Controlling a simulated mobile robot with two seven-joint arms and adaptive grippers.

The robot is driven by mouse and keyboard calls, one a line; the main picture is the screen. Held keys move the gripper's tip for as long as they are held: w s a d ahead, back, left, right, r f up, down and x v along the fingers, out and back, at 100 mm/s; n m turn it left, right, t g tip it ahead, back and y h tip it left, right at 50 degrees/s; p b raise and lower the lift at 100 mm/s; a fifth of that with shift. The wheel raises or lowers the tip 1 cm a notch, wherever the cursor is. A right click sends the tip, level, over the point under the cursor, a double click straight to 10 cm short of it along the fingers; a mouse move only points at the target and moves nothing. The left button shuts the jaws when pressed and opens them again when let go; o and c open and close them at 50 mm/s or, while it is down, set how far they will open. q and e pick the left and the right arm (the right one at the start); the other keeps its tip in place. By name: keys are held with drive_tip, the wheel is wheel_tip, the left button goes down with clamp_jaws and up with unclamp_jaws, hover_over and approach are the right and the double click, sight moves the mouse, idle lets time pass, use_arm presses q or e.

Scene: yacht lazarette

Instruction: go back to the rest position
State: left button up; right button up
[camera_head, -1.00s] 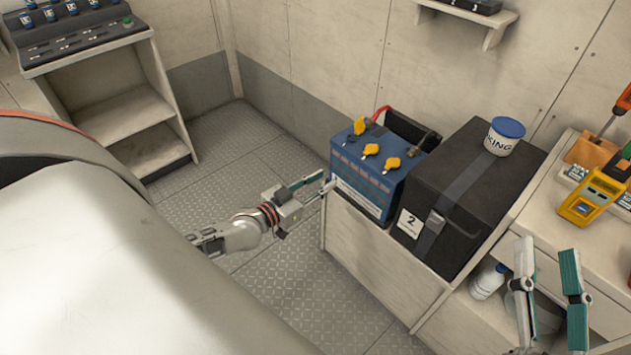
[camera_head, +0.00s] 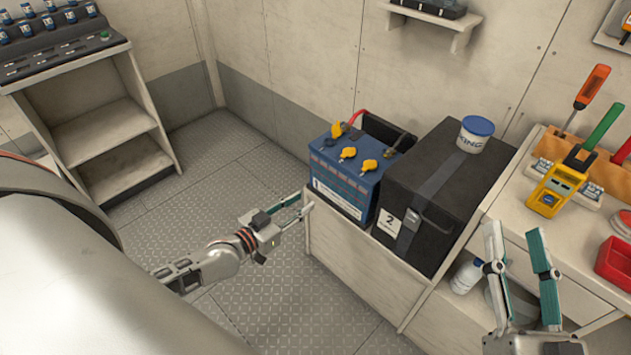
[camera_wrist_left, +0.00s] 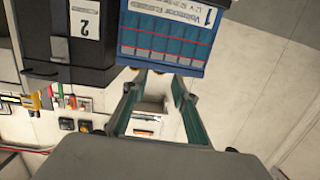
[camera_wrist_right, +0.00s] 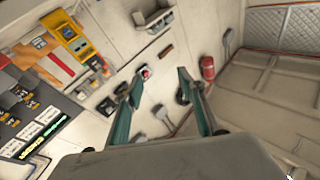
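My left gripper (camera_head: 303,207) is open and empty, beside the near left corner of the cabinet that holds the blue battery (camera_head: 340,182). In the left wrist view its fingers (camera_wrist_left: 155,92) stand apart with nothing between them, and the battery shows beyond them. My right gripper (camera_head: 514,236) is open and empty, fingers pointing up, in front of the workbench at the lower right. Its spread fingers also show in the right wrist view (camera_wrist_right: 159,78) with only background between them.
A black box (camera_head: 425,195) labelled 2 stands beside the battery, with a blue-lidded tub (camera_head: 474,136) on top. A yellow meter (camera_head: 556,190) and a red bin (camera_head: 616,262) are on the workbench (camera_head: 512,200). A white bottle (camera_head: 466,277) stands below. The plated floor (camera_head: 225,150) at left is open.

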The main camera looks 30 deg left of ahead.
wheel_tip(320, 180, down, 18)
drive_tip(key=d+n+g+h+p, duration=0.1)
drive_tip(key=d+g+h+p, duration=0.1)
drive_tip(key=d+g+h, duration=0.15)
use_arm(q)
drive_tip(key=s+d+f+g, duration=0.2)
drive_tip(key=s+d, duration=0.4)
drive_tip(key=s, duration=0.4)
drive_tip(key=s+d+f+m+g+y+p, duration=0.1)
drive_tip(key=s+d+f+g, duration=0.2)
drive_tip(key=s, duration=0.8)
drive_tip(key=d+f, duration=0.2)
drive_tip(key=d, duration=0.2)
drive_tip(key=shift+d+p, duration=0.15)
drive_tip(key=shift+p, duration=0.15)
use_arm(e)
drive_tip(key=s+d+f+g+h, duration=0.1)
drive_tip(key=s+d+f+g, duration=0.1)
drive_tip(key=f, duration=0.8)
drive_tip(key=s+d+f+n+g+h, duration=0.1)
drive_tip(key=s+d+f+g, duration=0.2)
drive_tip(key=f, duration=0.7)
drive_tip(key=s+d, duration=0.2)
drive_tip(key=s, duration=0.1)
drive_tip(key=shift+d+f, duration=0.15)
drive_tip(key=shift+d, duration=0.1)
use_arm(q)
drive_tip(key=shift+m, duration=0.3)
